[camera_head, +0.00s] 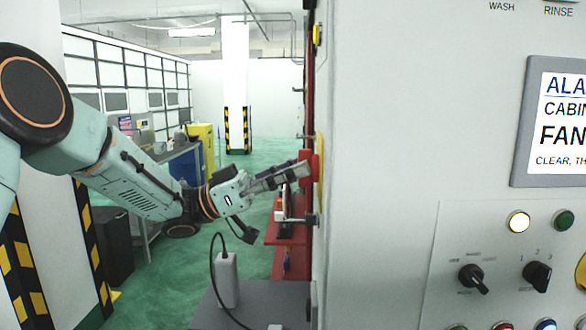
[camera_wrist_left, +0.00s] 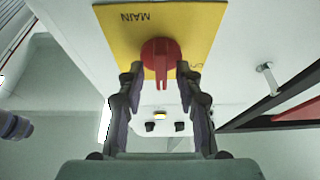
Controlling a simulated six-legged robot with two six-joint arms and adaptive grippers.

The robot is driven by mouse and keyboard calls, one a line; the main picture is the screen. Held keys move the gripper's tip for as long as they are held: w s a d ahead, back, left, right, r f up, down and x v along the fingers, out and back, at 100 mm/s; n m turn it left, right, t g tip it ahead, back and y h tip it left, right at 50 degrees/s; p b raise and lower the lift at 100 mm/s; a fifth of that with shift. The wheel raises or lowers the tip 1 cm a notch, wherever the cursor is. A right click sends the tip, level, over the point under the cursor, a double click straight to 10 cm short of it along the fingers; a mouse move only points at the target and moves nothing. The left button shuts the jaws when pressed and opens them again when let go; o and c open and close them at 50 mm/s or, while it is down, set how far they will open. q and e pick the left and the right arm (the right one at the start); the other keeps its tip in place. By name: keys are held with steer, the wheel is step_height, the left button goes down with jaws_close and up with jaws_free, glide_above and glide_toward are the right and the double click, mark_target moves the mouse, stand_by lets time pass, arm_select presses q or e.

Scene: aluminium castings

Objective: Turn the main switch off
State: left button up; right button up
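The main switch is a red rotary knob (camera_wrist_left: 160,52) on a yellow plate (camera_wrist_left: 120,22) that reads MAIN, upside down in the left wrist view. Its narrow grip points toward my palm in that picture. In the head view the yellow plate (camera_head: 320,168) shows edge-on on the cabinet's side, with red just left of it. My left gripper (camera_head: 303,170) reaches it from the left. In the left wrist view its two fingers (camera_wrist_left: 160,72) stand apart on either side of the knob's grip, with gaps showing. My right gripper is in neither view.
The cabinet front carries a screen (camera_head: 555,120), lit lamps and black selector knobs (camera_head: 537,275). A handle (camera_head: 300,219) sticks out below the switch. A grey surface (camera_head: 262,302) with a white cabled device (camera_head: 227,280) lies below my arm. Red shelving stands behind.

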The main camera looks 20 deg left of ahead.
arm_select(q)
steer(key=shift+s+a, duration=0.1)
steer(key=shift+a, duration=0.15)
steer(key=shift+c, duration=0.3)
steer(key=shift+w+d+f, duration=0.1)
steer(key=shift+w+d, duration=0.15)
steer(key=c, duration=0.5)
steer(key=shift+s, duration=0.1)
jaws_close()
